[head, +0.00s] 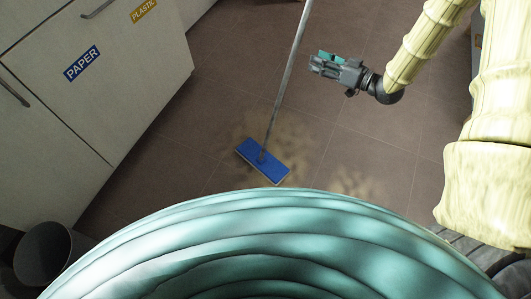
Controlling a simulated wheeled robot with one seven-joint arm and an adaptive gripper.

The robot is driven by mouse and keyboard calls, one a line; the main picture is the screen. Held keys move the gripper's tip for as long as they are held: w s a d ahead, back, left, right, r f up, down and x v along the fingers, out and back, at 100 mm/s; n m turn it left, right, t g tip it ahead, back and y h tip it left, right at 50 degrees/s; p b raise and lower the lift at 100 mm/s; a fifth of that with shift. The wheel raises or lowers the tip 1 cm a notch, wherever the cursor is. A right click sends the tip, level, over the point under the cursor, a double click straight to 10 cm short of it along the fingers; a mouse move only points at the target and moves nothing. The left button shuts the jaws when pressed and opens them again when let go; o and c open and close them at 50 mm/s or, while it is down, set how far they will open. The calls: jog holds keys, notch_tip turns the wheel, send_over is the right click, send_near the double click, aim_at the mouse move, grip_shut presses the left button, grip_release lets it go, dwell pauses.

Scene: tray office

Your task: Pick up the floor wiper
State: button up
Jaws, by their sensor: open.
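The floor wiper has a flat blue head (263,161) resting on the brown tiled floor. Its long thin grey handle (288,75) rises from the head, leans slightly right and runs out of the top of the head view. My gripper (314,63) is open and empty, just right of the handle and pointing left toward it. A small gap shows between the fingertips and the handle. The handle's upper end is out of view.
Pale cabinets (110,110) with PAPER and PLASTIC labels stand at the left. A dark bin (43,254) is at the lower left. Light brown stains (352,184) mark the floor near the wiper head. The floor between cabinets and wiper is clear.

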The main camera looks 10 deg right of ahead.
aim_at(294, 49)
jog(key=shift+n+y, duration=0.5)
jog(key=shift+y, duration=0.2)
jog(key=x, duration=0.1)
jog(key=b+x, duration=0.1)
jog(key=x, duration=0.1)
jog(key=b+x, duration=0.1)
jog(key=x, duration=0.1)
jog(key=shift+w+d+r, duration=0.3)
jog(key=shift+w, duration=0.1)
jog(key=w+a+b, duration=0.1)
jog(key=w+a+f+b, duration=0.1)
jog(key=w+a, duration=0.1)
jog(key=shift+a+f, duration=0.15)
jog(key=shift+f, duration=0.05)
jog(key=shift+w+a+r, duration=0.15)
jog(key=shift+w+a, duration=0.1)
jog(key=shift+c, duration=0.3)
jog(key=shift+r, duration=0.1)
grip_shut()
